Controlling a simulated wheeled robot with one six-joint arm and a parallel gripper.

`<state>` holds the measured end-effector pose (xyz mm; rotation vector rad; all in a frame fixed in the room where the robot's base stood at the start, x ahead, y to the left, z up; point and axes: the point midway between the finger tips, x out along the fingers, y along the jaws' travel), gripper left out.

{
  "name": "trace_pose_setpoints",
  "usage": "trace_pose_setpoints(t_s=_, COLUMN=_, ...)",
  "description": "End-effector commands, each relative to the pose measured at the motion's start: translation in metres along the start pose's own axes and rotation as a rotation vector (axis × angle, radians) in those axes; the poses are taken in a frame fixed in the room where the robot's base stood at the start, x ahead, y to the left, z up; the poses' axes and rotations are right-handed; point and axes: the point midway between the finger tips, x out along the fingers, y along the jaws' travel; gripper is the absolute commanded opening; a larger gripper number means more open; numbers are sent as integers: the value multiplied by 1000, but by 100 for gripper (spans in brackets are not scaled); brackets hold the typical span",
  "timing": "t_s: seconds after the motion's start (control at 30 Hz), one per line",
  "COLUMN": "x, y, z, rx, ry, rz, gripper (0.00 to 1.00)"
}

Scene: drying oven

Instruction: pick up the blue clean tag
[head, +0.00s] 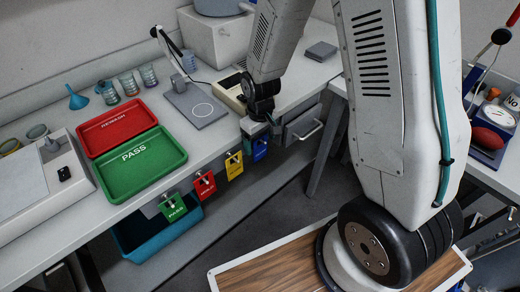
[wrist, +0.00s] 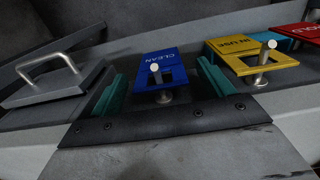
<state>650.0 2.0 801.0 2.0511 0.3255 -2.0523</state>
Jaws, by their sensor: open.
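The blue clean tag (head: 260,148) hangs on a peg at the front edge of the bench, at the right end of a row of tags. In the wrist view the blue tag (wrist: 174,58) reads CLEAN, and a metal peg with a round head comes through its cut-out. My gripper (head: 258,128) is at the bench edge, close by the tag. In the wrist view the teal fingers of my gripper (wrist: 160,80) are apart, one on each side of the blue tag, with gaps visible. Whether the tag lies fully between the fingertips in depth is unclear.
The yellow IN USE tag (wrist: 243,52) hangs close beside the right finger, with a red tag (wrist: 300,33) beyond. A drawer handle (wrist: 52,63) lies left. In the head view, a red tag (head: 204,185) and green tag (head: 173,208) hang farther left.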

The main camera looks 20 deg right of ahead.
Motion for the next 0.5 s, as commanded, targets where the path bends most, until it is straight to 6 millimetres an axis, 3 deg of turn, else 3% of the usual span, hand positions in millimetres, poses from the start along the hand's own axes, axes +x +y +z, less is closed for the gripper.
trace_pose_setpoints(t_s=0.27, x=4, y=0, z=0, rx=0, ry=1, rz=0, gripper=80)
trace_pose_setpoints(t_s=0.43, x=3, y=0, z=0, rx=0, ry=1, rz=0, gripper=33)
trace_pose_setpoints(t_s=0.5, x=3, y=0, z=0, rx=0, ry=1, rz=0, gripper=33)
